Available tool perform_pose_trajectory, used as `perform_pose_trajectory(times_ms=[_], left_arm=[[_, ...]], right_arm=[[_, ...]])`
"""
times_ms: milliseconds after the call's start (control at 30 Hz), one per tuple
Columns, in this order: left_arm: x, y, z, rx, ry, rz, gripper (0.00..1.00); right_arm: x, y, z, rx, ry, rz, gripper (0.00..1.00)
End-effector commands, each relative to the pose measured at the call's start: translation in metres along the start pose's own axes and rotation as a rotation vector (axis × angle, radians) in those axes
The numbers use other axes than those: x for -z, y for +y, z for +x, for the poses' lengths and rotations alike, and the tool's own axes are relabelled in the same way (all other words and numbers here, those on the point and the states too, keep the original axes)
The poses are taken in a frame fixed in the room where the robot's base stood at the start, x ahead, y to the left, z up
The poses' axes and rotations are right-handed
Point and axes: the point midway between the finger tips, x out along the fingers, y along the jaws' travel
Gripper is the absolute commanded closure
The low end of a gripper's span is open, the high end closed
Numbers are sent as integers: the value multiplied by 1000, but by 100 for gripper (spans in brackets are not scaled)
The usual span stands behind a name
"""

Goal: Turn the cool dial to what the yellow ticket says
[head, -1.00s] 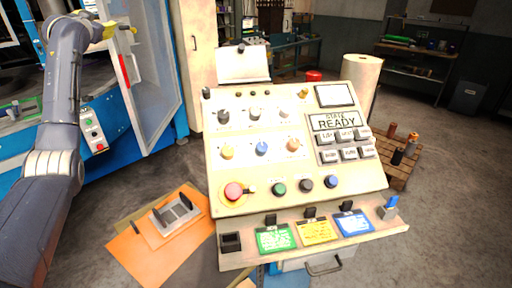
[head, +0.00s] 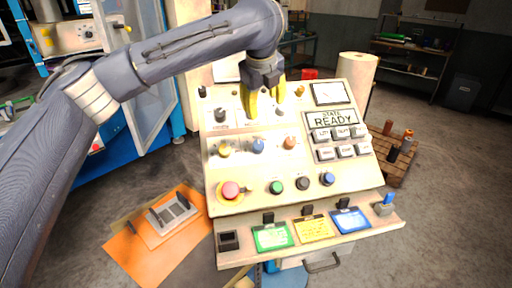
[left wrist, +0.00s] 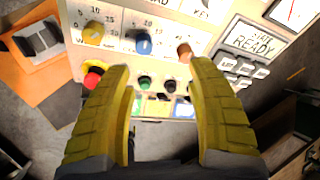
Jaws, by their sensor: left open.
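The sloped control panel carries a row of three dials: yellow (head: 224,149), blue (head: 258,146) and orange-brown (head: 290,143). Their names are too small to read, so I cannot tell which is the cool dial. The yellow ticket (head: 314,229) stands on the lower ledge between a green and a blue one; its writing is not legible. My left gripper (head: 265,106) is open and empty over the upper panel, partly hiding the upper knobs. In the left wrist view, the blue dial (left wrist: 143,44) and orange-brown dial (left wrist: 184,52) appear just beyond the open fingertips. My right gripper is not in view.
A red button (head: 230,190) and green, black and blue buttons lie below the dials. The READY display (head: 333,119) and grey keys are at the right. A blue-handled switch (head: 386,203) stands on the ledge. A paper roll (head: 357,75) stands behind the panel.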

Motion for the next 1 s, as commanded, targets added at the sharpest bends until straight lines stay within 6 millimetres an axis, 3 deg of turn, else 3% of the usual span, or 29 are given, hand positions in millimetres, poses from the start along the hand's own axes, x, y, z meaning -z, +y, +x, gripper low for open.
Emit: perform_pose_trajectory(times_ms=[133, 367, 1000], left_arm=[[18, 14, 6, -82, -6, 110, 43], [24, 21, 20, -113, -2, 146, 43], [23, 32, 124, -111, 0, 142, 43]], right_arm=[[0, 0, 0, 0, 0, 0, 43], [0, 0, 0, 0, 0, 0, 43], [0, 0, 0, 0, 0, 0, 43]])
